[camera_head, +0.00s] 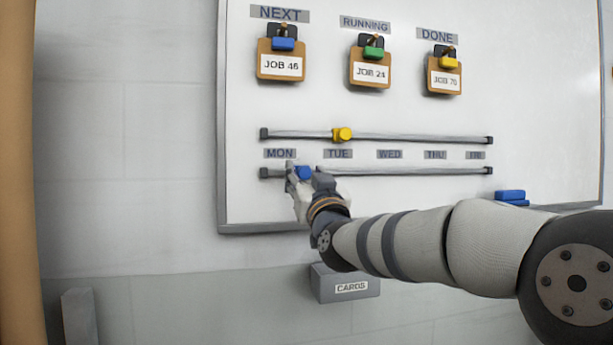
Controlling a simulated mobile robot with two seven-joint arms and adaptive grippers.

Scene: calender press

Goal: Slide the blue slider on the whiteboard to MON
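The blue slider (304,172) is on the lower rail (420,171) of the whiteboard (540,110). It sits between the MON label (280,153) and the TUE label (338,153), a little right of MON. My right gripper (304,176) is at the slider, with one finger on each side of it. The fingers look closed on it, with no clear gap showing. The gripper hides part of the slider and rail. My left gripper is not in view.
A yellow slider (342,134) is on the upper rail (420,137) near TUE. Job cards hang above from clips. A blue eraser-like block (511,196) is at the board's lower right. A grey CARDS box (345,285) is below the board, partly behind my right arm.

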